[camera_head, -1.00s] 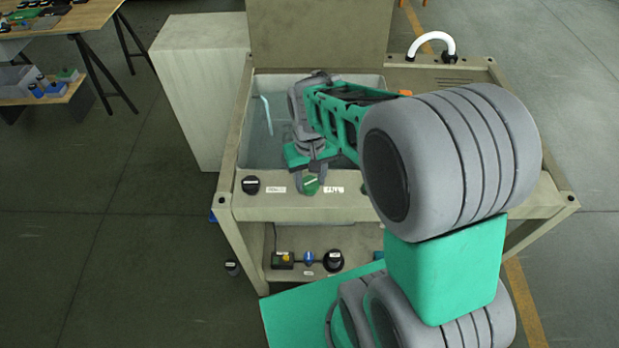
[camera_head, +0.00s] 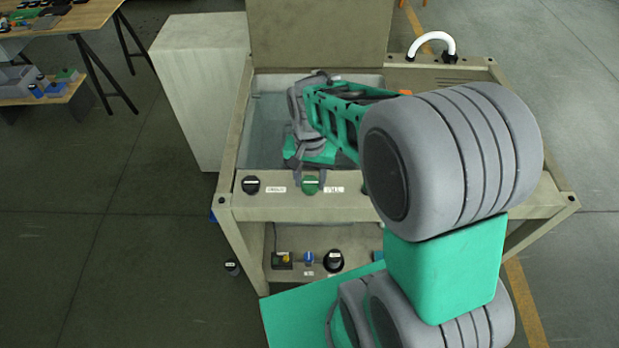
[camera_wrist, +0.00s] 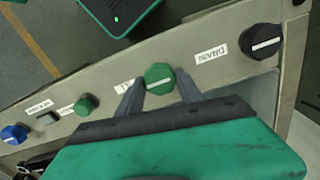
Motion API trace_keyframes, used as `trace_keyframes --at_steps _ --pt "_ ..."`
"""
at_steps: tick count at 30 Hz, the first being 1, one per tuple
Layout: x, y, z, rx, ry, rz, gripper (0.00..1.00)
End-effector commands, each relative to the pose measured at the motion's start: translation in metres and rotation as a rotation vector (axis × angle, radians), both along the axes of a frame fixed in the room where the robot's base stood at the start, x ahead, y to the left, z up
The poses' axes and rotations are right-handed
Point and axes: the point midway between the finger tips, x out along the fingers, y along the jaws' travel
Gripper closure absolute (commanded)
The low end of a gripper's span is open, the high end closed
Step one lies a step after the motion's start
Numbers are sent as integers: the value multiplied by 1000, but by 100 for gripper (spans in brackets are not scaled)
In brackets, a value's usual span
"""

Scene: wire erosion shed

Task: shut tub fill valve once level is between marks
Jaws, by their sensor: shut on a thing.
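The green fill knob (camera_head: 310,186) is on the front panel of the tub stand, left of a label (camera_head: 333,189). It also shows in the wrist view (camera_wrist: 160,77). Its white bar lies along the panel's length. My gripper (camera_head: 310,178) reaches down over the tub's front edge; in the wrist view its fingers are on both sides of the knob, shut on it. The black knob (camera_wrist: 261,41) by the "DRAIN" label (camera_wrist: 212,53) has its bar along the panel too. The tub (camera_head: 262,125) is partly behind my arm. I cannot make out its level or marks.
A lower shelf holds a box with a yellow button (camera_head: 282,260), a blue knob (camera_head: 309,259) and a black knob (camera_head: 334,261). A pale cabinet (camera_head: 200,90) stands at left. A white curved pipe (camera_head: 432,38) rises at the back right. The floor at left is mostly clear.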

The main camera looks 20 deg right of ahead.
Motion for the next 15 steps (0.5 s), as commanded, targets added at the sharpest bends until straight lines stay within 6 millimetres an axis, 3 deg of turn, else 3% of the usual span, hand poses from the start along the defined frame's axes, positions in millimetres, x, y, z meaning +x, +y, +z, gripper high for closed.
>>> trace_keyframes --at_steps 13,14,15 --pt "1 0 1 0 -3 -15 97" --pt "1 0 1 0 -3 -15 55" --pt "1 0 1 0 -3 -15 51"
